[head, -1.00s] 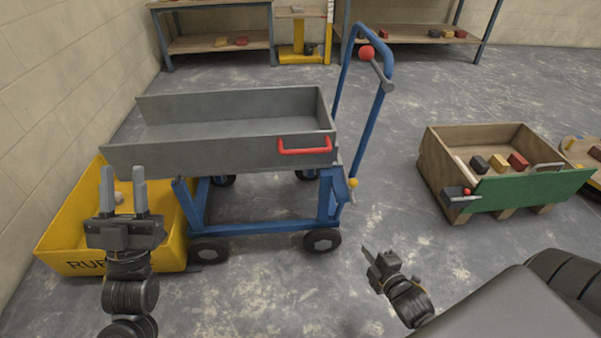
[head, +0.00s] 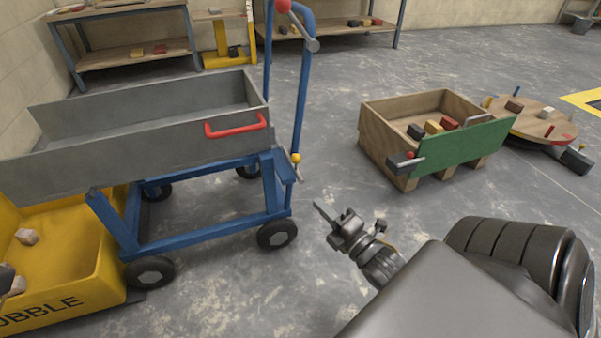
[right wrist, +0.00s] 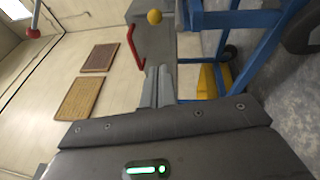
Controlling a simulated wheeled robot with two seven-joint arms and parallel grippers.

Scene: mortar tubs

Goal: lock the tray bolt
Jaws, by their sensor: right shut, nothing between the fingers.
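A grey tray (head: 130,136) with a red handle (head: 236,127) sits on a blue wheeled cart (head: 200,228). A bolt with a yellow ball knob (head: 296,158) is at the cart's right front corner, beside the tray's end. The knob also shows in the right wrist view (right wrist: 154,16), beyond my fingertips. My right gripper (head: 318,205) is shut and empty, below and right of the knob, and apart from it. Its closed fingers show in the right wrist view (right wrist: 159,80). I cannot tell the bolt's exact position.
A yellow rubble tub (head: 80,265) stands at left against the cart. A wooden box with a green front (head: 465,146) stands at right, with a round board (head: 535,120) beyond it. A red ball lever (head: 283,6) tops the cart's handle. Floor between cart and box is clear.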

